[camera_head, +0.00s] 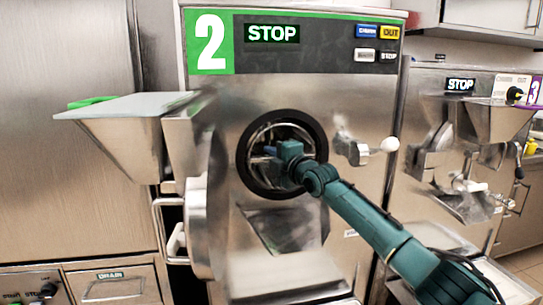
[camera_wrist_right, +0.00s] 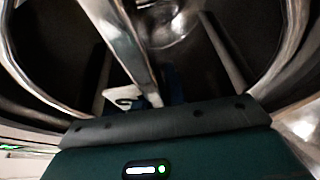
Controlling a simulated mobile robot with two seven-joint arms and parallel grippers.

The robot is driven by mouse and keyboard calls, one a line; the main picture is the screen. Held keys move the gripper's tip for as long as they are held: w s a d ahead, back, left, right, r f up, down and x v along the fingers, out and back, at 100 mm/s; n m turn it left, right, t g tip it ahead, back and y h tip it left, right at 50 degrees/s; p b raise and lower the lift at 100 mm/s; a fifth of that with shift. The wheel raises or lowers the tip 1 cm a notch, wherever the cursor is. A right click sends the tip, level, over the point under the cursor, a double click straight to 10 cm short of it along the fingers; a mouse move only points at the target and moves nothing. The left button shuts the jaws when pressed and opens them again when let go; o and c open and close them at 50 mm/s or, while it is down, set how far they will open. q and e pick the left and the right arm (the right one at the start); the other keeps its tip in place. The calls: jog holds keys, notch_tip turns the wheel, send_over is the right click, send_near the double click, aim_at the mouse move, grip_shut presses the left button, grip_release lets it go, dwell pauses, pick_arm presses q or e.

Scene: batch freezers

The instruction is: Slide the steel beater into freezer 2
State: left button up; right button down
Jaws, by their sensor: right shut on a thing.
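Freezer 2 (camera_head: 290,90) stands in the middle of the head view with its round front opening, ringed by a black gasket (camera_head: 243,165), facing me. My right gripper (camera_head: 284,152) is at the mouth of this opening, and my teal arm reaches to it from the lower right. It is shut on the steel beater (camera_wrist_right: 122,38), whose shiny bars fill much of the wrist view. The beater appears to sit within the opening, but my gripper hides part of it and its depth is unclear. The fingertips are mostly hidden in the wrist view. My left gripper is not in view.
The freezer's round-edged door (camera_head: 200,225) is swung open at the left, with a steel hopper (camera_head: 125,125) above. A white-knobbed handle (camera_head: 389,145) juts out right of the opening. A steel chute (camera_head: 275,228) lies below. Another freezer (camera_head: 455,150) stands at the right.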

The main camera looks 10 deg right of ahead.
jog(key=shift+f, duration=0.15)
dwell(0.5)
jog(key=c, duration=1.5)
grip_release()
jog(key=shift+o, duration=0.7)
jog(key=shift+f, duration=0.2)
jog(key=shift+s, duration=0.1)
jog(key=b+v, duration=0.1)
jog(key=v, duration=1.2)
